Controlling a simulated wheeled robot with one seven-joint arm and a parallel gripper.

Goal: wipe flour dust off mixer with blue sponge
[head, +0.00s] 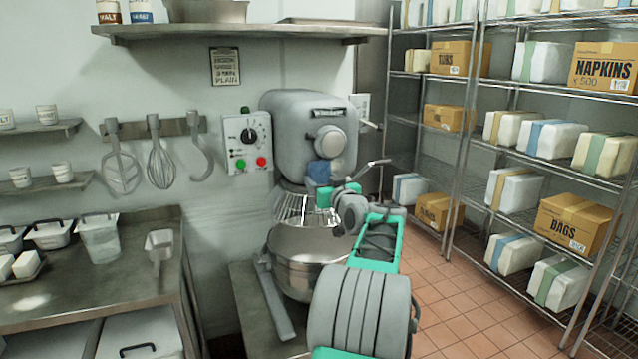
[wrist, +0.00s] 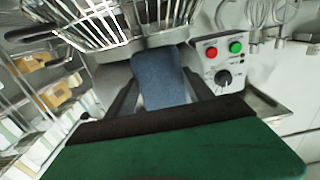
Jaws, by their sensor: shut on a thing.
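The mixer (head: 300,125) is a large grey machine with a round front hub, a wire bowl guard (head: 303,209) and a steel bowl (head: 305,258). My gripper (head: 325,187) is at the lower front of the mixer head. It is shut on the blue sponge (head: 319,171), which shows just below the hub. In the wrist view the blue sponge (wrist: 158,78) sits between the two dark fingers, with the wire guard (wrist: 125,20) close beyond it. I cannot tell whether the sponge touches the mixer. No flour dust can be made out.
A control box (head: 247,141) with red and green buttons is on the wall left of the mixer. A lever (head: 372,165) sticks out by my gripper. A steel counter (head: 90,265) is at left, wire shelving (head: 470,130) at right. The tiled floor (head: 455,310) is open.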

